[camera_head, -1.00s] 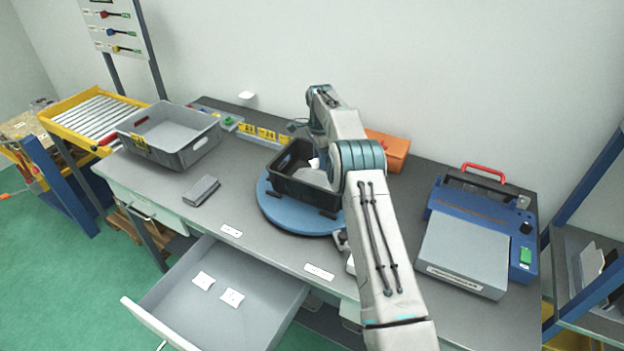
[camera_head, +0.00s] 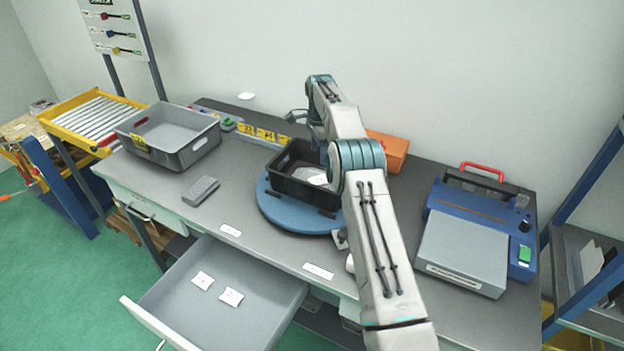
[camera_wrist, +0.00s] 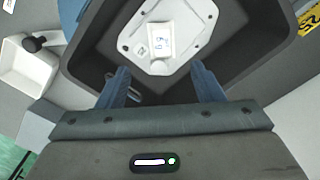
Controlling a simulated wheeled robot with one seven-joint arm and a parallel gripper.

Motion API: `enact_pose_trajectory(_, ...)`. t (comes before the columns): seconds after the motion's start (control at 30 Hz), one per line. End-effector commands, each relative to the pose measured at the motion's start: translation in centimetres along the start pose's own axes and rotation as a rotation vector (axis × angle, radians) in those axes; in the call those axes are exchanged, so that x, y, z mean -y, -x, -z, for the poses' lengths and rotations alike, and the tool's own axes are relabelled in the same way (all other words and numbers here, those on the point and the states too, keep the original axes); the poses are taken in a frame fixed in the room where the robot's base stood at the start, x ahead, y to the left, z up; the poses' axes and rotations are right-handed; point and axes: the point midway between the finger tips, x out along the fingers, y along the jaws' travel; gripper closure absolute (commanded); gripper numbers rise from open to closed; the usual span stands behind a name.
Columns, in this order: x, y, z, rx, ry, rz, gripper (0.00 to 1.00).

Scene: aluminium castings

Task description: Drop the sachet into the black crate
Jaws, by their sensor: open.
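The black crate (camera_head: 298,190) stands on a round blue turntable (camera_head: 284,216) on the workbench. In the wrist view the crate's inner wall (camera_wrist: 255,75) surrounds a light grey casting with holes (camera_wrist: 185,65). A small white printed sachet (camera_wrist: 161,40) lies on that casting, inside the crate. My gripper (camera_wrist: 162,80) is open over the crate, its two blue fingers apart with nothing between them. The sachet lies beyond the fingertips, apart from them. In the head view my arm hides the gripper and the crate's right part.
Two white sachets (camera_head: 202,281) (camera_head: 231,297) lie in the open drawer (camera_head: 180,315). A grey crate (camera_head: 185,155) and a dark grey block (camera_head: 200,190) are at left. An orange box (camera_head: 388,150) is behind my arm; a blue machine (camera_head: 480,215) stands right.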

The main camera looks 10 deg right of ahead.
Motion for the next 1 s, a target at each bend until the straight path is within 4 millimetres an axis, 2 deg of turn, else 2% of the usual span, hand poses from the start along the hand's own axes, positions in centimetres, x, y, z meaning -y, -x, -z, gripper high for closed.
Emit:
enact_pose_trajectory(0.1,0.1,2.0,0.0,-0.002,0.000,0.004,0.39)
enact_pose_trajectory(0.3,0.0,4.1,0.0,-0.001,0.000,0.001,0.39)
enact_pose_trajectory(0.83,0.0,4.8,-0.1,-0.001,0.003,0.000,0.39)
enact_pose_trajectory(1.0,-0.6,6.9,-0.3,-0.005,0.057,0.016,0.39)
